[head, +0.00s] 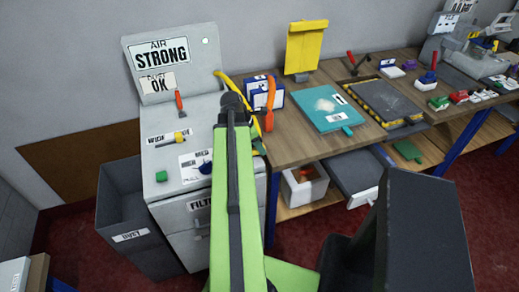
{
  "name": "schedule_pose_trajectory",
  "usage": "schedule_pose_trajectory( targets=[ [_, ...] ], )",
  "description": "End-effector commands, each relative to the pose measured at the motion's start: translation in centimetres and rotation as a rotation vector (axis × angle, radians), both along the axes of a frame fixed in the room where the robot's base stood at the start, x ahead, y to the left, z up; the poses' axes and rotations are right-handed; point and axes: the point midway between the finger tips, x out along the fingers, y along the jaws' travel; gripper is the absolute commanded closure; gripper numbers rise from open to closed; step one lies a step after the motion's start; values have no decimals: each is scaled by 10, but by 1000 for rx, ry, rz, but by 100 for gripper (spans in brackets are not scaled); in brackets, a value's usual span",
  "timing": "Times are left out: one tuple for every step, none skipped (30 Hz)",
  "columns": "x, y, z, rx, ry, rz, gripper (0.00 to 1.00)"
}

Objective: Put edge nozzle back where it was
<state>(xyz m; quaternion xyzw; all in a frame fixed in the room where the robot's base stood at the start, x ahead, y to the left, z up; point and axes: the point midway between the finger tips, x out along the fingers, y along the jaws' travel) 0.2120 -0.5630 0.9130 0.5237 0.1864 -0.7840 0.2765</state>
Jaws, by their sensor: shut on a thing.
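My gripper (234,106) is at the far end of my green arm, in front of the right edge of the grey machine top (156,190). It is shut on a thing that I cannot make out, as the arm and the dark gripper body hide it. No edge label shows, so I cannot tell which piece is the edge nozzle. A red-handled piece with a dark tip (179,103) lies on the machine top. A yellow and grey nozzle (180,137) lies by the label "WIDE" (162,136).
The machine's back panel (201,62) reads "AIR STRONG". A green block (161,176) and a blue knob (206,168) are on its top. A wooden bench (286,150) at right holds a blue-white box (281,90), a teal board (313,119) and several tools. A grey dust bin (120,200) stands at left.

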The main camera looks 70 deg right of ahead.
Motion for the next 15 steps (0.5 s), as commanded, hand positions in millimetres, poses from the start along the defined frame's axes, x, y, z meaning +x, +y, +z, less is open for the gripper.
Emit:
schedule_pose_trajectory(
  targets=[
    [0,0,-17,0,0,0,93],
    [0,0,-19,0,0,0,93],
    [0,0,-18,0,0,1,93],
    [0,0,-17,0,0,1,93],
    [0,0,-15,0,0,1,93],
    [0,0,-14,0,0,1,93],
    [0,0,-14,0,0,1,93],
    [0,0,-14,0,0,1,93],
    [0,0,-14,0,0,1,93],
    [0,0,-15,0,0,1,93],
    [0,0,-16,0,0,1,93],
    [0,0,-18,0,0,1,93],
    [1,0,-19,0,0,1,93],
    [1,0,-18,0,0,1,52],
    [1,0,-17,0,0,1,47]
  ],
)
